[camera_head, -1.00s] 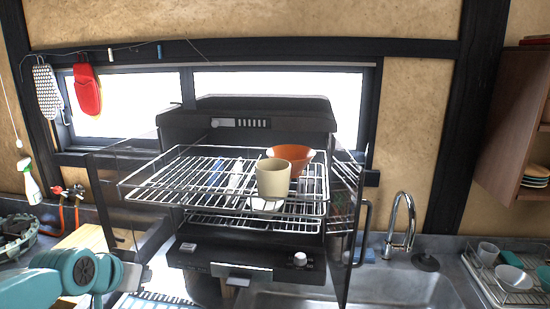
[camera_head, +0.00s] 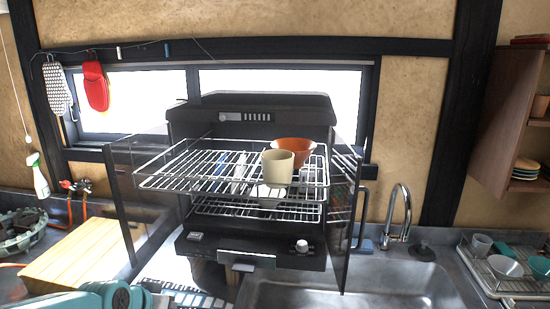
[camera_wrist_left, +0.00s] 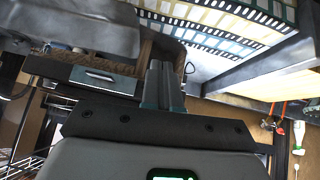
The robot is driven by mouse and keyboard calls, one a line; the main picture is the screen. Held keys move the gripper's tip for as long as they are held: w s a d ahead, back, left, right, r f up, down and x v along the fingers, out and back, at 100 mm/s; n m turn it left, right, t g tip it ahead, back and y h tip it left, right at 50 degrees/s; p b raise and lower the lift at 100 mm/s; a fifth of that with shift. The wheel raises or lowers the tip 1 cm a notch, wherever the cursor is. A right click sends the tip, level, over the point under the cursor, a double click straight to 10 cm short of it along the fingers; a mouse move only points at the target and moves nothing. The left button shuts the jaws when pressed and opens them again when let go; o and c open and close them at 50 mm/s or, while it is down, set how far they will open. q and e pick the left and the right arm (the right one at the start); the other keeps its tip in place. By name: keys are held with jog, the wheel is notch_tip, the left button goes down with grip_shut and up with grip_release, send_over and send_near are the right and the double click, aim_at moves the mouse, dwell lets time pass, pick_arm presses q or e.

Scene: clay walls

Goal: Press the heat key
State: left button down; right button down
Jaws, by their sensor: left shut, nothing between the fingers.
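A black dish dryer (camera_head: 252,262) with open clear doors stands in the middle of the counter. A small pale key (camera_head: 195,236) is at the left of its lower front panel, and a white knob (camera_head: 302,246) is at the right. A row of small keys (camera_head: 256,116) is on the upper hood. I cannot read which one is the heat key. My left gripper (camera_wrist_left: 165,65) is shut and empty in the left wrist view, apart from the dryer's front (camera_wrist_left: 95,77). In the head view its arm is low at the bottom left, below the panel. My right gripper is out of view.
A wire rack (camera_head: 215,170) holding a beige cup (camera_head: 278,168) and an orange bowl (camera_head: 294,148) juts out above the panel. The left glass door (camera_head: 120,205) stands open near my left arm. A wooden board (camera_head: 75,258) lies left; the sink (camera_head: 370,282) is right.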

pick_arm(q)
jog(key=s+d+f+n+g, duration=0.1)
jog(key=s+d+f, duration=0.25)
jog(key=f, duration=0.35)
jog(key=s+d+f+g+h, duration=0.1)
jog(key=s+d+f+g, duration=0.1)
jog(key=s+f, duration=0.35)
jog(key=s+d+f+n+g, duration=0.1)
jog(key=s+d+f, duration=0.15)
jog(key=f, duration=0.55)
jog(key=s+d+f+g, duration=0.1)
jog(key=s+f, duration=0.3)
jog(key=s, duration=0.4)
jog(key=s+d+f+n+g+h, duration=0.1)
jog(key=s+d+f+g, duration=0.1)
jog(key=s+f, duration=0.3)
jog(key=s+d, duration=0.1)
jog(key=s, duration=0.2)
jog(key=shift+s+d+f, duration=0.15)
jog(key=shift+s+f, duration=0.05)
jog(key=shift+s, duration=0.15)
